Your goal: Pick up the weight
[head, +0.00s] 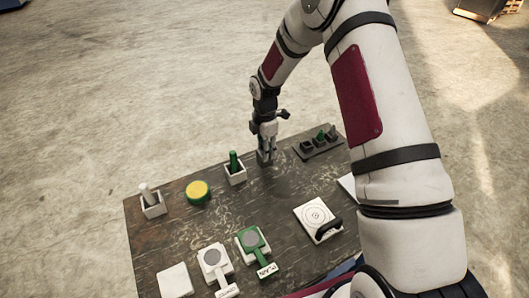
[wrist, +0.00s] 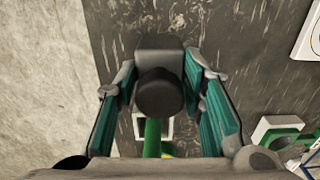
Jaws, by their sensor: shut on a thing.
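The weight (wrist: 160,58) is a dark grey block with a round black knob, in the middle of the wrist view. My gripper (wrist: 160,80) has its green-padded fingers on either side of the block and is shut on it. In the head view, my gripper (head: 266,154) points down at the far edge of the dark table, and the weight is mostly hidden between its fingers. I cannot tell whether the weight touches the table.
Close left of my gripper stands a white holder (head: 236,178) with a green handle. Right is a dark rack (head: 318,145) with small pieces. A yellow-topped disc (head: 198,192), another white holder (head: 154,209) and several plates and paddles lie on the table (head: 160,245).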

